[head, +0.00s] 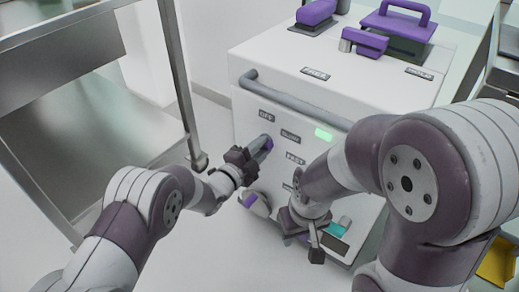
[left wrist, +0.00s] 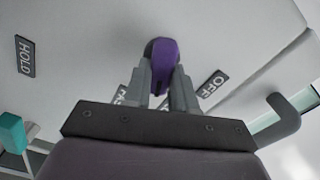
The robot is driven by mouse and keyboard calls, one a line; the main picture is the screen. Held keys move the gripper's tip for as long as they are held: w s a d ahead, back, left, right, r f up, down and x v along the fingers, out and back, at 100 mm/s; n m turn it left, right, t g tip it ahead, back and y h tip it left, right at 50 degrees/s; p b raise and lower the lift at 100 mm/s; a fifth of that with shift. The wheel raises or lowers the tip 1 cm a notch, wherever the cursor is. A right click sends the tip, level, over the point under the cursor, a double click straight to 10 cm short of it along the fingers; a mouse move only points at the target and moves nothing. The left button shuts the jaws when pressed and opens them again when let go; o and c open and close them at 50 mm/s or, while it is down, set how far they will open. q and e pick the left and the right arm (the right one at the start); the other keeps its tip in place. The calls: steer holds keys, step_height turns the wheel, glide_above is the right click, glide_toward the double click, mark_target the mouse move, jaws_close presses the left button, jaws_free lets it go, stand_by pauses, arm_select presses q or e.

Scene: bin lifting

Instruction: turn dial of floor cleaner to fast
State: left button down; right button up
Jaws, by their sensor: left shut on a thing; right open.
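The floor cleaner (head: 345,85) is a white box with purple handles on top and a control panel on its front. My left gripper (head: 264,147) is shut on the purple dial (head: 268,144) on that panel. In the left wrist view the dial (left wrist: 164,60) sits between the two fingertips, its narrow end pointing down between them. An OFF label (left wrist: 212,85) is right of the fingers; a partly hidden label (left wrist: 124,96) is behind the left finger. My right gripper (head: 303,246) is open and empty before the lower front of the cleaner.
A grey handle bar (head: 295,100) crosses the cleaner's upper front. A green lit display (head: 323,134) is right of the dial. A HOLD label (left wrist: 25,56) lies left in the wrist view. A metal-framed rack (head: 185,90) stands left. A yellow object (head: 498,262) is at lower right.

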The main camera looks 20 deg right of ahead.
arm_select(q)
steer(key=m, duration=0.2)
steer(key=m+b, duration=0.1)
steer(key=m, duration=0.1)
steer(key=m+b, duration=0.1)
steer(key=m, duration=0.1)
steer(key=shift+f, duration=0.4)
steer(key=shift+m, duration=0.3)
steer(key=c, duration=0.9)
jaws_free()
steer(key=shift+r, duration=0.1)
